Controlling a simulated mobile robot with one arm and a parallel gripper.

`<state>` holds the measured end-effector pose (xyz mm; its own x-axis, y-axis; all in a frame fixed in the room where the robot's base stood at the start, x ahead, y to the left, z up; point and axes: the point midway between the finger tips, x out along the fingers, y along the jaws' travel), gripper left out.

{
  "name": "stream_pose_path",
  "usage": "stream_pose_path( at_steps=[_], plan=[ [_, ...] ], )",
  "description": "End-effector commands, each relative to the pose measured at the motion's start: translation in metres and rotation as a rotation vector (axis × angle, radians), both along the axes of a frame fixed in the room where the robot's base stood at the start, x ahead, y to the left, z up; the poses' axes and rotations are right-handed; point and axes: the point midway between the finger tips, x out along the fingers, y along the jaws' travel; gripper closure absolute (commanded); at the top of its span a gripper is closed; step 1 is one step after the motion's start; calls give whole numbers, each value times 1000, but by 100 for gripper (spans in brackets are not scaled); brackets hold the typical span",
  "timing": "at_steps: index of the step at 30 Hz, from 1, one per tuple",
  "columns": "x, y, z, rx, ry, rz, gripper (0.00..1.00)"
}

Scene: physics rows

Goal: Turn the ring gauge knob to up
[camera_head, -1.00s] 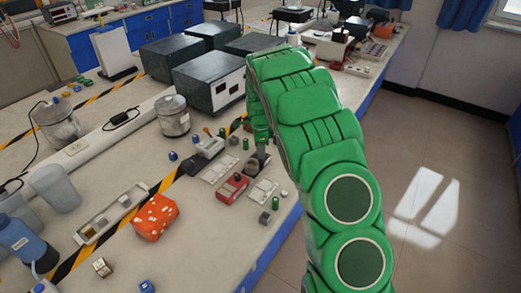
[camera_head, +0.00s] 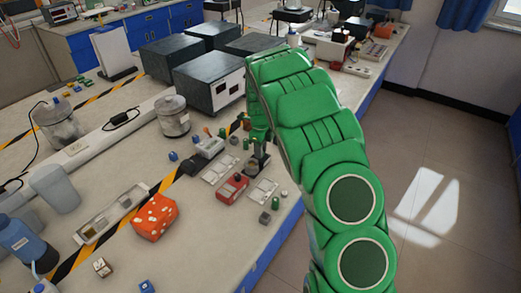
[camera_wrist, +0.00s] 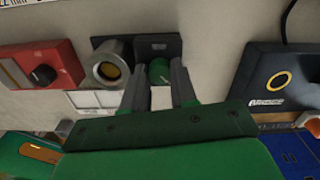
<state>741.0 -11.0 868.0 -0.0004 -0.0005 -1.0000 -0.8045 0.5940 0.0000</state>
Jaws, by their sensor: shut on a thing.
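In the wrist view a dark panel (camera_wrist: 166,46) carries a thick metal ring (camera_wrist: 110,64) with a yellow centre at its left. A round green knob (camera_wrist: 159,70) sits on the panel to the right of the ring. My gripper (camera_wrist: 161,80) has one grey finger on each side of the green knob and is shut on it. The knob's pointing direction is too small to tell. In the head view my green gripper (camera_head: 259,135) is over the front right of the bench, and the knob cannot be made out there.
A red box (camera_wrist: 42,75) with a black knob lies left of the panel. A dark box (camera_wrist: 274,82) with a yellow ring lies to its right. An orange dice-like block (camera_head: 154,217) and several small parts stand on the bench (camera_head: 205,225). Large dark boxes (camera_head: 209,80) stand behind.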

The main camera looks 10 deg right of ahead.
Motion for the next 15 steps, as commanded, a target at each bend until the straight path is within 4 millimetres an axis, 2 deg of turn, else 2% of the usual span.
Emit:
stream_pose_path(
  at_steps=[11, 12, 13, 15],
  plan=[
    [2, -1, 2, 0, -7, -3, 100],
    [2, -1, 2, 0, -7, -3, 67],
    [2, -1, 2, -1, -6, -3, 62],
    [1, -1, 1, 0, -5, -3, 62]
  ],
)
